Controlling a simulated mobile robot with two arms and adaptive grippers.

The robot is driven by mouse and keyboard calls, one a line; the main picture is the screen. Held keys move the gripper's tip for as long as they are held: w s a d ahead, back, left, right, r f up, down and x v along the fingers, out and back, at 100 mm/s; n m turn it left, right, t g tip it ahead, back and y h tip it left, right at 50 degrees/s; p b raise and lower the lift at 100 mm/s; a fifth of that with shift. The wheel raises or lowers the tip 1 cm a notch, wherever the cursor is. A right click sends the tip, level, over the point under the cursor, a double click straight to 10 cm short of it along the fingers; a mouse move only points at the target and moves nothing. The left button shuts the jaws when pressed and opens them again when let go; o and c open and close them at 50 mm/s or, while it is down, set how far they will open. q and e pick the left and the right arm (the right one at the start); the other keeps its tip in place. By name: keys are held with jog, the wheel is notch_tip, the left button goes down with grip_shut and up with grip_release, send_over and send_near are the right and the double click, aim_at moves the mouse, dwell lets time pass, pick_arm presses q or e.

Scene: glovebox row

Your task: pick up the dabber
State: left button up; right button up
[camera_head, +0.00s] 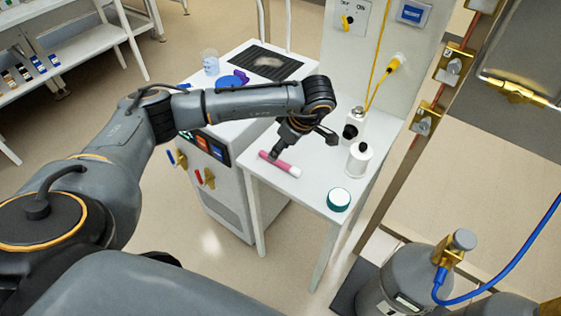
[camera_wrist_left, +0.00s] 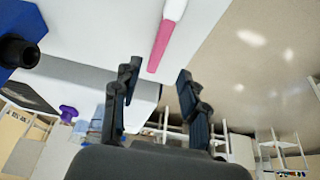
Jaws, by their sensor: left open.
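The dabber (camera_head: 280,164), a pink stick with a white cap, lies on the white table (camera_head: 307,201) near its left edge. My left gripper (camera_head: 303,146) is open just over it, with one finger near the pink end. In the left wrist view the dabber (camera_wrist_left: 166,37) points between the open fingertips (camera_wrist_left: 157,76), its pink end showing in the gap. Its white cap reaches the top edge of that view. I cannot tell how high the fingers are above it. My right gripper is not in view.
A gas cylinder (camera_head: 400,285) stands at front right.

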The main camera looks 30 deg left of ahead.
aim_at(279, 163)
pick_arm(q)
jog(key=p+x, duration=0.1)
jog(key=x, duration=0.4)
jog(key=shift+w+f+p, duration=0.2)
jog(key=shift+f+p, duration=0.2)
grip_shut()
